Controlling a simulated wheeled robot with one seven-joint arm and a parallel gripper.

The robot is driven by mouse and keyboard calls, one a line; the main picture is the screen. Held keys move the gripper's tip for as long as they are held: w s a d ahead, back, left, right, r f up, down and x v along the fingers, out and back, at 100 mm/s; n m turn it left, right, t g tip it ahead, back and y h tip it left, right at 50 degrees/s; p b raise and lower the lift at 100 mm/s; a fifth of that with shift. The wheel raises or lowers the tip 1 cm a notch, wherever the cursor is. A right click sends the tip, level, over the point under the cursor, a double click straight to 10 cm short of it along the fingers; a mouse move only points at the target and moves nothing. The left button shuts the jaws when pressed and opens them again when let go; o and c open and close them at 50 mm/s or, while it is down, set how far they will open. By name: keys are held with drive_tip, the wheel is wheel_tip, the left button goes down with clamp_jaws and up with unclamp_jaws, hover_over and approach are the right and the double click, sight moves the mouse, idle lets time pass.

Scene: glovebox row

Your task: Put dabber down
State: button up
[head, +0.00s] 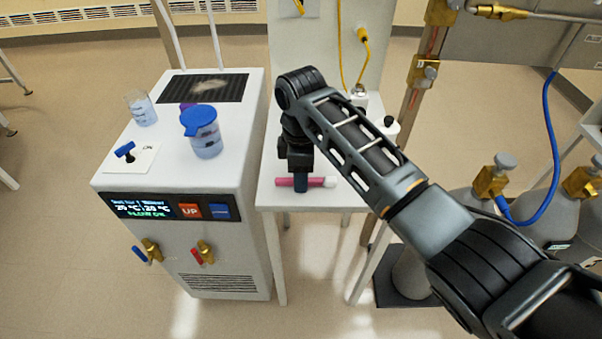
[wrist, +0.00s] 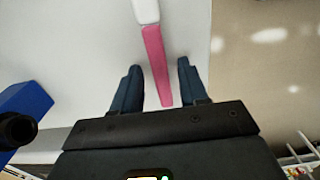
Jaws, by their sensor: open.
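The dabber is a pink stick with a white end (head: 325,182), and it appears to lie flat on the narrow white table (head: 337,200) near its front edge. In the wrist view the pink dabber (wrist: 155,62) runs between my two fingers, with its white end pointing away. In the wrist view my gripper (wrist: 158,82) is open, with a gap on each side of the dabber. My finger hides part of the dabber in the head view.
Left of the table stands a white chiller cabinet (head: 190,265) with a blue-lidded jug (head: 206,145), a beaker (head: 141,108) and a blue-handled item (head: 125,151) on top. A white bottle (head: 389,128) stands behind my arm. Gas cylinders (head: 466,200) are at right.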

drive_tip(key=r, duration=0.7)
drive_tip(key=shift+d+r+b, duration=0.2)
drive_tip(key=shift+r+b, duration=0.15)
drive_tip(key=shift+b, duration=0.05)
